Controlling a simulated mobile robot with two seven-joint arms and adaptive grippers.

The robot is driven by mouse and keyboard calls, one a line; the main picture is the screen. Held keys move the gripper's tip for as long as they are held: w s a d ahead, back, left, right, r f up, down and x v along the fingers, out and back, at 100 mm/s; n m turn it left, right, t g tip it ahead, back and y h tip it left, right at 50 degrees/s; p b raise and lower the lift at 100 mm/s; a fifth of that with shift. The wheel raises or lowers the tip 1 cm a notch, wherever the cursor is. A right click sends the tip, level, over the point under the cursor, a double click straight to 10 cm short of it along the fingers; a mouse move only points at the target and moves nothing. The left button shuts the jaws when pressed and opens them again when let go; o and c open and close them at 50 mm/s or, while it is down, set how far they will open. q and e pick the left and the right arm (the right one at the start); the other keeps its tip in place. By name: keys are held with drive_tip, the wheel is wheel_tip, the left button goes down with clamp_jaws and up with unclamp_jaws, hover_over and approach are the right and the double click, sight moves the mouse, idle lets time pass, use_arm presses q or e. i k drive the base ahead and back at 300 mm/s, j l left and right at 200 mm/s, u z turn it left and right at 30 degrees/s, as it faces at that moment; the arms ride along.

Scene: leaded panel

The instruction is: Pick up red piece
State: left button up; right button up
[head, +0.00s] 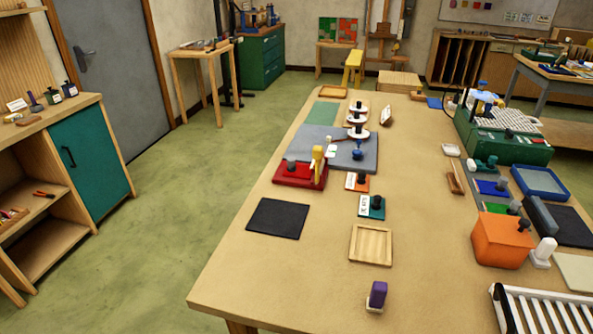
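A flat red item (300,173) lies on the left side of the long wooden table, at the front left of a grey board. A dark knob stands on it, and a yellow upright tool (317,161) stands at its right side. I cannot tell whether the red item is one piece or a piece on a red base. A smaller orange-red piece (363,187) with a dark knob and a white label lies to its right. Neither of my grippers is in view.
A teal piece (378,213), black mat (276,218), wooden tray (371,245) and purple-topped block (377,295) lie nearer. An orange block (502,241) and green machine (505,138) stand right. The table's middle is clear.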

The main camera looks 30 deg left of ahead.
sight(294, 169)
drive_tip(key=k+j+z, duration=0.1)
drive_tip(key=j, duration=0.25)
drive_tip(key=k+j, duration=0.1)
drive_tip(key=j, duration=0.3)
drive_tip(key=k+j+z, duration=0.15)
drive_tip(key=j, duration=0.2)
drive_tip(key=k+j, duration=0.1)
drive_tip(key=j, duration=0.25)
drive_tip(key=k+j+z, duration=0.15)
drive_tip(key=j, duration=0.2)
drive_tip(key=i+j+z, duration=0.1)
drive_tip(key=j+z, duration=0.25)
drive_tip(key=j, duration=0.55)
drive_tip(key=j+z, duration=0.35)
drive_tip(key=j, duration=0.55)
drive_tip(key=k+j+z, duration=0.15)
drive_tip(key=j+z, duration=0.2)
drive_tip(key=j, duration=0.5)
